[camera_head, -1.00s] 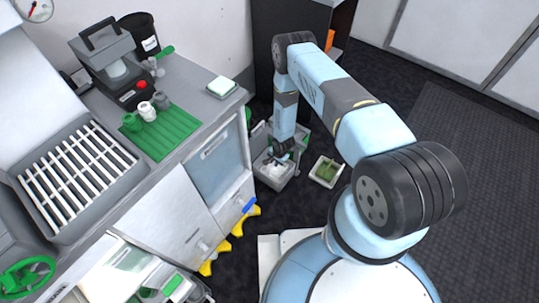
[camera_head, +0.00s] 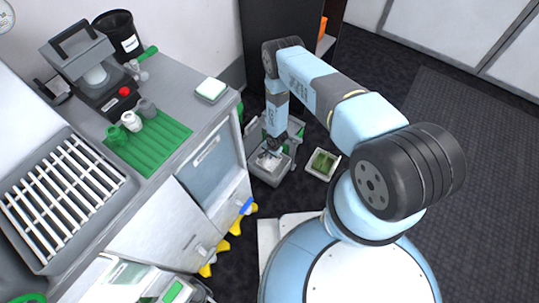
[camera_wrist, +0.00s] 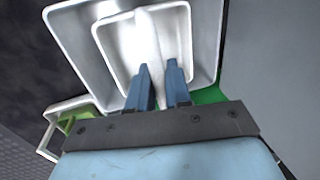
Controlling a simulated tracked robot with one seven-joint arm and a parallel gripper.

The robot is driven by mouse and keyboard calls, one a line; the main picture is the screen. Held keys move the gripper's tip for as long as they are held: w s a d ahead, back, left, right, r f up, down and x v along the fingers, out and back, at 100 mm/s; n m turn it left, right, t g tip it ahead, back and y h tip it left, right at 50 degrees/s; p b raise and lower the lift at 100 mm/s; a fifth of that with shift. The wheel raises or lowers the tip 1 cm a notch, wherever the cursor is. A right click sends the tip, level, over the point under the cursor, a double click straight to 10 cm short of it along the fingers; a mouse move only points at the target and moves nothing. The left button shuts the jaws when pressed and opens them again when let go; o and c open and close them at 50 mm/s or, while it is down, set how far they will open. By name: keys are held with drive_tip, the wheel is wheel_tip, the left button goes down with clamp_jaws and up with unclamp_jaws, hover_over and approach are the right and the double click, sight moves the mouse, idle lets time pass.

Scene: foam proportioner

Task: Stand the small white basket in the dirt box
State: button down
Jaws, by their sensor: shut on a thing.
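The small white basket (camera_wrist: 115,45) fills most of the wrist view, with an upright white handle or divider across its middle. My gripper (camera_wrist: 162,75) has its two blue fingers on either side of that middle piece, shut on it. The basket shows inside the outline of a larger grey box (camera_wrist: 208,35), which I take for the dirt box. In the head view the grey box (camera_head: 268,178) stands on the floor beside the cabinet, with the white basket (camera_head: 267,161) in its opening under my gripper (camera_head: 274,149). I cannot tell whether the basket touches the box bottom.
A white-rimmed tray with green contents (camera_head: 322,163) lies on the floor just right of the box. The grey cabinet (camera_head: 213,180) stands close on the left, with yellow feet (camera_head: 208,268) at its base. Dark floor is clear farther right.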

sight(269, 162)
drive_tip(key=shift+f, duration=3.2)
drive_tip(key=shift+f, duration=0.55)
drive_tip(key=c, duration=1.3)
unclamp_jaws()
drive_tip(key=shift+c, duration=0.2)
drive_tip(key=shift+r, duration=0.1)
wheel_tip(269, 162, up, 11)
drive_tip(key=s+d, duration=0.1)
drive_tip(key=shift+s+d, duration=0.15)
drive_tip(key=shift+d, duration=0.25)
drive_tip(key=shift+f, duration=0.2)
